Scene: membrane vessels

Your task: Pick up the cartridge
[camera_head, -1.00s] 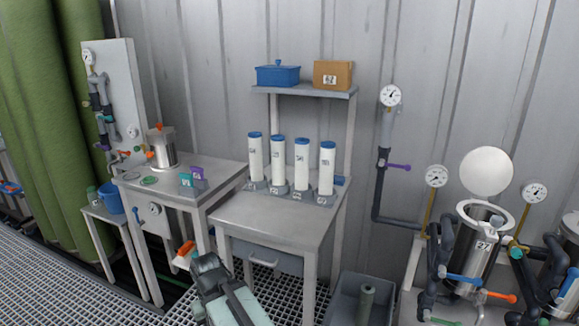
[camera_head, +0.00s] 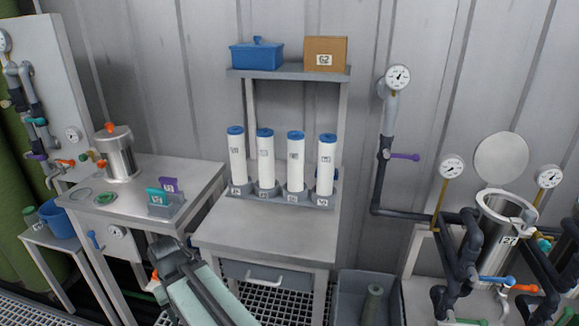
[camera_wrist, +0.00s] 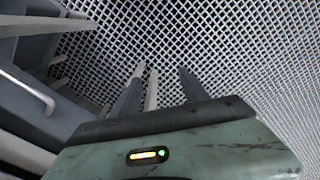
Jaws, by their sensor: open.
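Several white cartridges with blue caps stand upright in a row of grey holders (camera_head: 241,190) at the back of the metal table. From left to right they are a first cartridge (camera_head: 237,160), a second (camera_head: 266,160), a third (camera_head: 296,163) and a fourth (camera_head: 326,167). Their small labels are too small to read. My gripper (camera_wrist: 160,85) is open and empty in the wrist view, over the floor grating. In the head view my arm is low in front, below and left of the table, well apart from the cartridges.
The table (camera_head: 265,230) has a bare front half and a drawer (camera_head: 268,278) below. A shelf (camera_head: 290,73) above holds a blue box (camera_head: 256,55) and a cardboard box (camera_head: 325,54). A grey bin (camera_head: 345,300) stands right; pipes and a steel vessel (camera_head: 500,230) are farther right.

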